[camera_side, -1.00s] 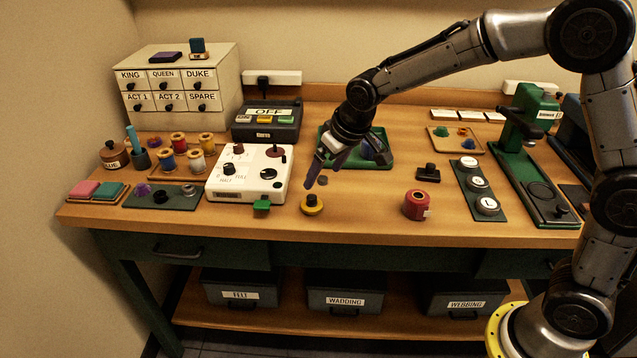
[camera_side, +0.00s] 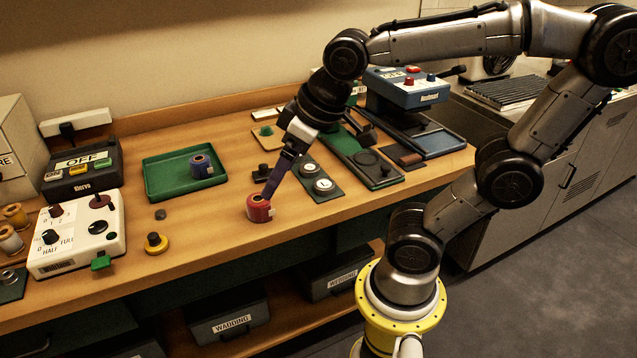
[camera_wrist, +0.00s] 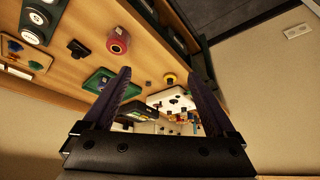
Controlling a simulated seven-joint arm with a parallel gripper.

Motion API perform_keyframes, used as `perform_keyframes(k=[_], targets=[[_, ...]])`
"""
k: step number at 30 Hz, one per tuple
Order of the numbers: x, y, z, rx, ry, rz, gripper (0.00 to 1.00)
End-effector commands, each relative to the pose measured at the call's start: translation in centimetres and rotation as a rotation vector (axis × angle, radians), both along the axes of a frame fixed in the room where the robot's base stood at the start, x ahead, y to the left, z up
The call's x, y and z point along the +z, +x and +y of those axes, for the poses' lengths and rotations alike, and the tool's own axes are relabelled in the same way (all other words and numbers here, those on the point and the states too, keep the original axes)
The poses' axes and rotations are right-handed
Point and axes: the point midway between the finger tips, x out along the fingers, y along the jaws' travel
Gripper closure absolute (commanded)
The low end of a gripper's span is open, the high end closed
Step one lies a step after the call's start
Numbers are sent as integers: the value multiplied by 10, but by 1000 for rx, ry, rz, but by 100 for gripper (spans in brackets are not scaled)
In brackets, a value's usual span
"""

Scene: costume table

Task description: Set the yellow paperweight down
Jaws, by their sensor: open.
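The yellow paperweight (camera_side: 156,245), a low yellow disc with a black knob, sits upright on the wooden table near its front edge. It stands to the right of the white control box, with nothing holding it. It also shows in the wrist view (camera_wrist: 169,79), beyond the fingers. My gripper (camera_side: 268,192) points down at the red tape roll (camera_side: 259,209), well to the right of the paperweight. In the wrist view my gripper (camera_wrist: 158,74) has its two purple fingers wide apart with nothing between them. Whether a fingertip touches the roll cannot be told.
The white control box (camera_side: 73,253) has a green tab at its front. A green tray (camera_side: 160,187) holds a blue spool (camera_side: 201,166). A strip with white round buttons (camera_side: 335,195) and a green press (camera_side: 372,170) lie right. Bare wood surrounds the paperweight's right side.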

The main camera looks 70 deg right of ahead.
Motion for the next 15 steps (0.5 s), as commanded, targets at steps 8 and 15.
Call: perform_keyframes(k=[8,15], targets=[[-16,-61,-5,-11,0,-16,9],[-17,-63,-5,-11,0,-14,9]])
